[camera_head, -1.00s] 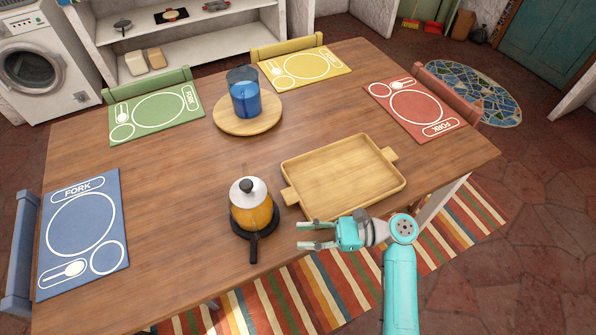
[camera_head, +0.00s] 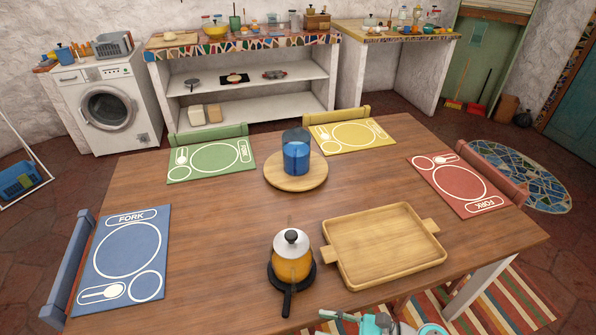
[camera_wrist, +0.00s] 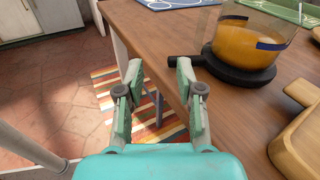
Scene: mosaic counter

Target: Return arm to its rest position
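My gripper (camera_wrist: 158,72) is open and empty in the wrist view, with its two fingers apart beside the edge of the wooden table (camera_wrist: 150,45). In the head view only part of my gripper (camera_head: 345,317) shows, at the bottom edge, near the table's front edge. The rest of my arm is mostly cut off by the frame.
A wooden tray (camera_head: 340,270), a blue jug (camera_head: 296,158) on a round board (camera_head: 275,178) and coloured placemats are on the table. A striped rug (camera_head: 510,305) lies below.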

